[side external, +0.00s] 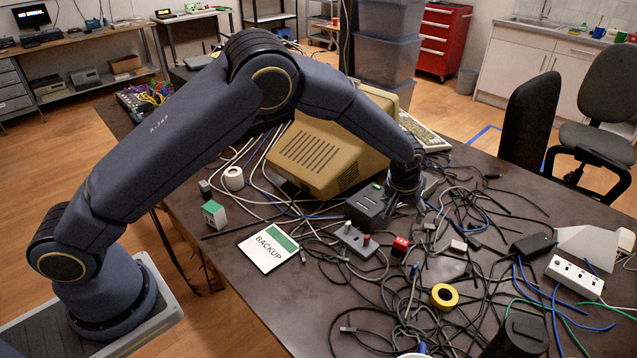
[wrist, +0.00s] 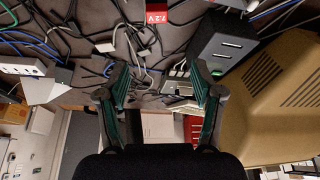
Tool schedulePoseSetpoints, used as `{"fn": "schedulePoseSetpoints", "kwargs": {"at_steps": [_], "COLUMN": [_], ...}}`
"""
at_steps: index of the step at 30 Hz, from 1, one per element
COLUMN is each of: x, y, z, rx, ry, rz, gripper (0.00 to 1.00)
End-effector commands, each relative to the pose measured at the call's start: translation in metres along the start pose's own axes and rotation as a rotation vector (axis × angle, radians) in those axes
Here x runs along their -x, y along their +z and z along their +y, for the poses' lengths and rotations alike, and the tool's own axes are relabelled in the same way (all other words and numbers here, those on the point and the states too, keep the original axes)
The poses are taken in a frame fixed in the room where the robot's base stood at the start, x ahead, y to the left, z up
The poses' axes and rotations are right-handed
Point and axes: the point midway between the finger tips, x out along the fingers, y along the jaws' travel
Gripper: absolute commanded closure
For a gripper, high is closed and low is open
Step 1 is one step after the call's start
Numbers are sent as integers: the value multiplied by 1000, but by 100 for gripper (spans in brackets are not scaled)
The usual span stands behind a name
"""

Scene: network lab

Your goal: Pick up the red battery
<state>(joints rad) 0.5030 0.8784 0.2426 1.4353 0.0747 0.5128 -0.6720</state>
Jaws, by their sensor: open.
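The red battery (side external: 400,246) lies on the cluttered dark table among loose cables, to the right of a small grey block with a red knob. In the wrist view the red battery (wrist: 157,12) is at the top edge, partly cut off, with "7.2V" printed on it. My gripper (wrist: 160,85) is open and empty, its two fingers well apart, with the battery beyond the fingertips. In the side external view my gripper (side external: 413,203) is above and behind the battery, beside a dark box; its fingertips are hard to make out there.
The dark box (side external: 366,209) stands left of my gripper, and the beige monitor (side external: 318,152) is behind it. Tangled cables cover the table around the battery. A yellow tape roll (side external: 444,295), a BACKUP card (side external: 267,249) and a white power strip (side external: 574,277) lie nearby.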

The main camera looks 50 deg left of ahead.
Motion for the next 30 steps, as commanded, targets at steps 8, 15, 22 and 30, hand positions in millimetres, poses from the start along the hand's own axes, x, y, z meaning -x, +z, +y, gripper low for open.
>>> {"fn": "schedulePoseSetpoints", "kwargs": {"at_steps": [8,15,22,30], "x": [-51,-101,-120,-160], "y": [6,6,7,14], "z": [4,5,5,3], "rx": [-12,-12,-11,-11], "ry": [0,1,2,1], "rz": [-7,-6,-5,-6], "gripper": [33,33,33,33]}}
